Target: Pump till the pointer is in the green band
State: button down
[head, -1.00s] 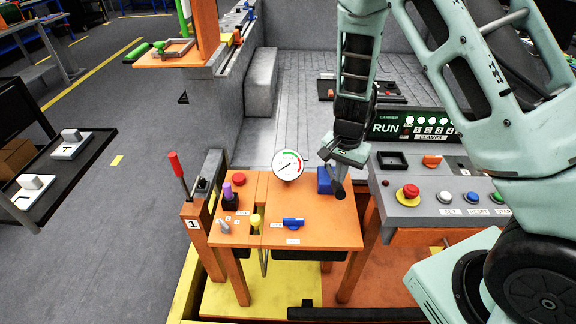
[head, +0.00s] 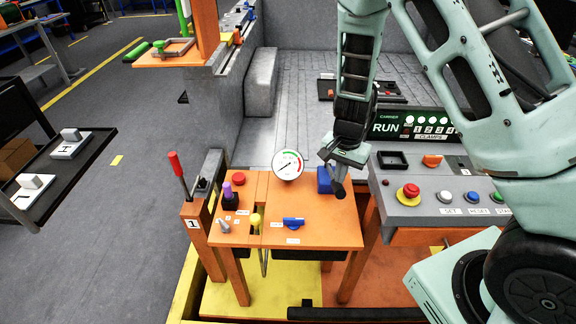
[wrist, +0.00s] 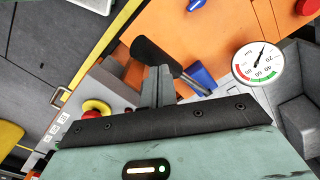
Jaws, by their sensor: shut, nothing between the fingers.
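The round white gauge (head: 288,165) stands at the back of the orange table. Its pointer is at the low end, outside the green band, which lies at the top of the dial in the head view. The gauge also shows in the wrist view (wrist: 258,63). The blue pump body (head: 325,180) sits right of it. The pump lever has a black grip (wrist: 155,54) and a grey rod running to the blue body. My gripper (wrist: 159,84) is shut and empty, its fingertips close beside the black grip. I cannot tell whether they touch.
The table also bears a blue valve handle (head: 293,222), a red button (head: 239,180), a purple-topped knob (head: 228,192) and a yellow knob (head: 256,221). A grey control panel (head: 430,208) with a red stop button (head: 408,192) stands close at the right. A red-tipped lever (head: 177,170) stands left.

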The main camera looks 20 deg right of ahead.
jog(key=shift+s+f+b, duration=1.1)
jog(key=shift+f+b, duration=4.45)
jog(key=shift+f, duration=0.95)
jog(key=r+p, duration=0.4)
jog(key=w+r+p, duration=0.1)
jog(key=r+p, duration=0.4)
jog(key=w+r+p, duration=0.1)
jog(key=r+p, duration=0.3)
jog(key=shift+r, duration=0.25)
jog(key=shift+f, duration=0.1)
jog(key=shift+s+f+b, duration=1)
jog(key=shift+f+b, duration=4.4)
jog(key=shift+f, duration=1.1)
jog(key=r+p, duration=0.4)
jog(key=w+r+p, duration=0.1)
jog(key=r+p, duration=0.3)
jog(key=w+r+p, duration=0.1)
jog(key=r+p, duration=0.3)
jog(key=r, duration=0.1)
jog(key=shift+a+r+p, duration=0.1)
jog(key=shift+p, duration=0.25)
